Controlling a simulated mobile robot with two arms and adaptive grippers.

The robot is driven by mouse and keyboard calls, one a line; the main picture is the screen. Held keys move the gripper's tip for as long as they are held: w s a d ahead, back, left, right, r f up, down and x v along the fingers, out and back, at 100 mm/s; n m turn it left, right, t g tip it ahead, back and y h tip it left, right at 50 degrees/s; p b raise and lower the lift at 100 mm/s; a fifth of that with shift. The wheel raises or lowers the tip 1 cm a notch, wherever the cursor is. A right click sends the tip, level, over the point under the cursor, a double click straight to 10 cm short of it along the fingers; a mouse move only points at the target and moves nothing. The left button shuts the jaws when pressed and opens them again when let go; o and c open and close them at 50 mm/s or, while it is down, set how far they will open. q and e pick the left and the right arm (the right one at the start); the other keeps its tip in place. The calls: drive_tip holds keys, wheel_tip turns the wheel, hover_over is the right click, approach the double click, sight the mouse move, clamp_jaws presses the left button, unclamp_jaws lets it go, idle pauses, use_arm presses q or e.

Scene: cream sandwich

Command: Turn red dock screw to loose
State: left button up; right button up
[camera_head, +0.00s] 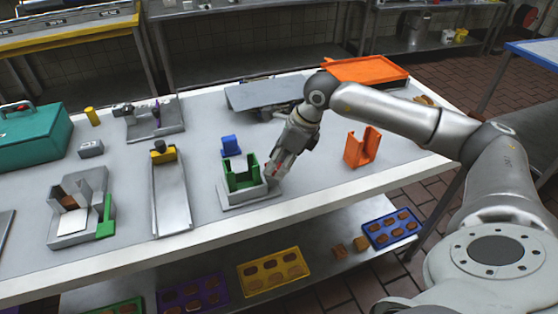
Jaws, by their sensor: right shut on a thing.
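The grey dock (235,199) stands near the front edge of the table, with a green U-shaped holder (241,178) upright on it. My right gripper (273,180) reaches down to the right side of the dock, beside the green holder. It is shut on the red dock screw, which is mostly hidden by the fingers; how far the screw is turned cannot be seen. My left gripper is not in view.
A blue block (231,146) stands just behind the dock. An orange holder (361,147) is to the right, and an orange tray (365,70) lies at the back. A grey chute (169,197) stands to the left. Colored trays sit on the shelf below.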

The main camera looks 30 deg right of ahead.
idle(0.3)
drive_tip(key=shift+w+d+f+n+g+y+b, duration=0.1)
drive_tip(key=shift+n+g+y+b, duration=0.1)
drive_tip(key=shift+n+b, duration=0.25)
drive_tip(key=shift+w+n+g+y+b, duration=0.1)
drive_tip(key=shift+n+y+b, duration=0.15)
drive_tip(key=shift+n, duration=0.4)
drive_tip(key=n, duration=0.1)
drive_tip(key=n+g+b, duration=0.1)
drive_tip(key=n, duration=0.1)
drive_tip(key=n+g, duration=0.1)
drive_tip(key=n, duration=0.1)
drive_tip(key=shift+w+d+y+b, duration=0.1)
drive_tip(key=shift+w+y+b, duration=0.2)
drive_tip(key=shift+y+b, duration=0.1)
drive_tip(key=n, duration=0.1)
drive_tip(key=n+g+b, duration=0.1)
drive_tip(key=n, duration=0.3)
drive_tip(key=shift+w+g, duration=0.3)
drive_tip(key=shift+g, duration=0.1)
drive_tip(key=shift+w+n+g+h+b, duration=0.1)
drive_tip(key=shift+n+g+h+b, duration=0.25)
drive_tip(key=shift+n, duration=0.7)
drive_tip(key=shift+w+n+g+h+b, duration=0.1)
drive_tip(key=shift+n+g+b, duration=0.35)
drive_tip(key=shift+n, duration=0.6)
drive_tip(key=o, duration=1)
